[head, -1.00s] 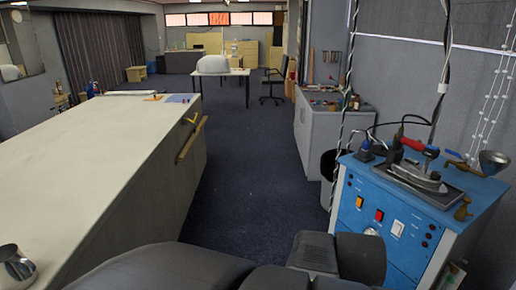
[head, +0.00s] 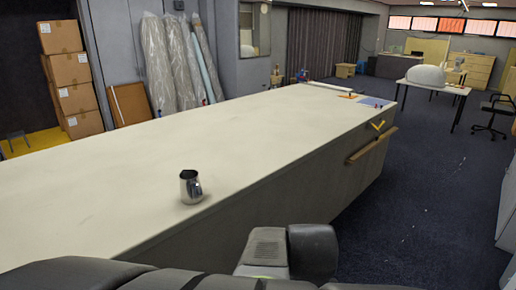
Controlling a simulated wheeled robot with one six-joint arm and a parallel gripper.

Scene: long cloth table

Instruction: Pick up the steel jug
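The steel jug (head: 190,187) stands upright on the long cloth table (head: 110,185), near the table's front edge. It is shiny metal with a dark handle side facing right and toward me. Nothing touches it and bare cloth surrounds it. Dark parts of my own arm and body show along the bottom of the head view, below the jug and apart from it. My gripper's fingers do not show.
The cloth around the jug is clear. Small items and a blue sheet (head: 373,102) lie at the far end. A wooden bar (head: 371,146) juts from the table's side. Cardboard boxes (head: 68,68) and wrapped rolls (head: 180,62) stand behind. Carpet (head: 420,190) is free at right.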

